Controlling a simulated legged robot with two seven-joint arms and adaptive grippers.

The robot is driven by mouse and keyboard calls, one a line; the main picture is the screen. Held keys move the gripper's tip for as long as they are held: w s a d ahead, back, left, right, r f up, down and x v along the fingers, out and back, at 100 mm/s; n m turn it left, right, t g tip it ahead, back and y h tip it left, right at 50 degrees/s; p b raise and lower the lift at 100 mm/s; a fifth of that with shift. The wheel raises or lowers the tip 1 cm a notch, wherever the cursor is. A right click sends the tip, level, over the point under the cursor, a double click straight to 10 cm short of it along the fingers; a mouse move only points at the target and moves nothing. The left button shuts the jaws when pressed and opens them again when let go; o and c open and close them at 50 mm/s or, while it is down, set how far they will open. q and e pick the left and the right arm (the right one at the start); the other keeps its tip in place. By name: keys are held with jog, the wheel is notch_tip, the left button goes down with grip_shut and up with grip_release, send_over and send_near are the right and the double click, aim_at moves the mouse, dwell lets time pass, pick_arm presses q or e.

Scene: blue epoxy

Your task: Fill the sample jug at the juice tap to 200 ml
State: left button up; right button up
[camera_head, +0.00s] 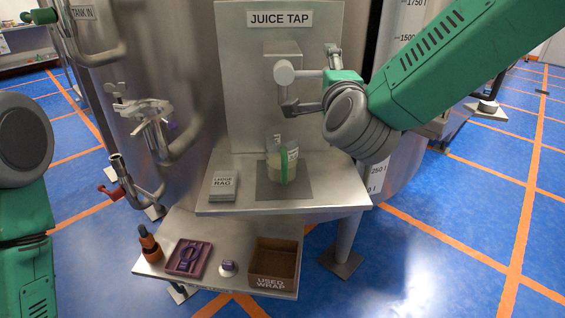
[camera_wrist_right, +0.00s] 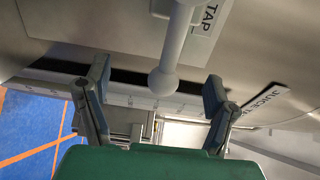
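The sample jug (camera_head: 282,167) stands upright on a dark square on the steel shelf under the tap. It is clear with a green strip, and holds some pale yellow-green liquid; I cannot read its level. The juice tap (camera_head: 284,72) projects from the panel above it, below the JUICE TAP sign (camera_head: 279,18). My right gripper (camera_head: 306,82) is at the tap. In the right wrist view its fingers (camera_wrist_right: 156,80) are spread, with the tap's pale ball-ended lever (camera_wrist_right: 163,80) between them and gaps on both sides. Only links of my left arm show; its gripper is out of view.
A grey rag block (camera_head: 222,185) lies left of the jug. The lower shelf holds an orange-brown bottle (camera_head: 149,243), a maroon tray (camera_head: 205,259), a small purple-and-white item (camera_head: 228,268) and a USED WRAP box (camera_head: 273,282). Pipework (camera_head: 148,110) stands left of the panel.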

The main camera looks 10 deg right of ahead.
jog(key=s+b, duration=0.1)
jog(key=s, duration=0.6)
jog(key=shift+a, duration=0.3)
jog(key=shift+r, duration=0.1)
jog(key=s, duration=0.7)
jog(key=shift+a, duration=0.35)
jog(key=shift+s, duration=0.1)
